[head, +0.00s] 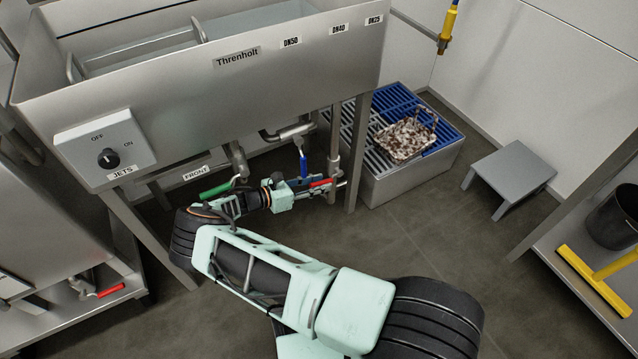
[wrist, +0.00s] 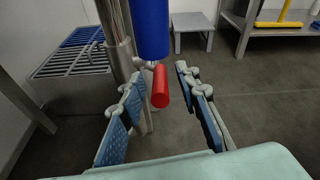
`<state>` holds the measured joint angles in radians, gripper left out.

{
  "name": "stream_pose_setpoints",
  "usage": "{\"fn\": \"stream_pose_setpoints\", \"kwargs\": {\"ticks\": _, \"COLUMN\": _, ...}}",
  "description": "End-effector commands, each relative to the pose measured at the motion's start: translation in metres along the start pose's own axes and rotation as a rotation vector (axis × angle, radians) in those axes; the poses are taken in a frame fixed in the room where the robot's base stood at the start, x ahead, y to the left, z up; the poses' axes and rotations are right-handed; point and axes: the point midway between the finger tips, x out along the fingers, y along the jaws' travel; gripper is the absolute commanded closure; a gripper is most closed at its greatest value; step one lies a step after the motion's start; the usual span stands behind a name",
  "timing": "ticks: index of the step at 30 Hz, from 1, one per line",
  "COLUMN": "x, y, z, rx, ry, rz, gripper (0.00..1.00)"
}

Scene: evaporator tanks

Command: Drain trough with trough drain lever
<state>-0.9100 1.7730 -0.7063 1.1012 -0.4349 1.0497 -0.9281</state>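The steel trough (head: 230,90), labelled "Threnholt", stands at the upper left in the head view. Under it are three lever handles: green (head: 215,190), blue (head: 303,165) and red (head: 322,183). I cannot read which one is named the trough drain lever. My gripper (head: 316,190) is under the trough's right end, at the red handle. In the wrist view my gripper (wrist: 163,108) is open, with the red handle (wrist: 160,88) between its fingers and apart from both pads. The blue handle (wrist: 153,30) hangs upright just above and nearer the camera.
A trough leg (head: 358,150) and a vertical pipe (head: 334,140) stand close to my gripper. A grey step stool (head: 512,175) is to the right. Open floor lies between the stool and my arm.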

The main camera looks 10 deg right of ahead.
Motion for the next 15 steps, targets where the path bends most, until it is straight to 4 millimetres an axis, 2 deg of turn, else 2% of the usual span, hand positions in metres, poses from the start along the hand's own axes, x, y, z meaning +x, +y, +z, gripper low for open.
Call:
{"fn": "stream_pose_setpoints", "kwargs": {"ticks": 5, "x": -0.029, "y": 0.002, "z": -0.001, "rx": 0.001, "ry": 0.005, "rz": 0.005, "gripper": 0.70}}
{"fn": "stream_pose_setpoints", "kwargs": {"ticks": 15, "x": -0.106, "y": 0.006, "z": -0.022, "rx": 0.001, "ry": 0.003, "rz": 0.005, "gripper": 0.70}}
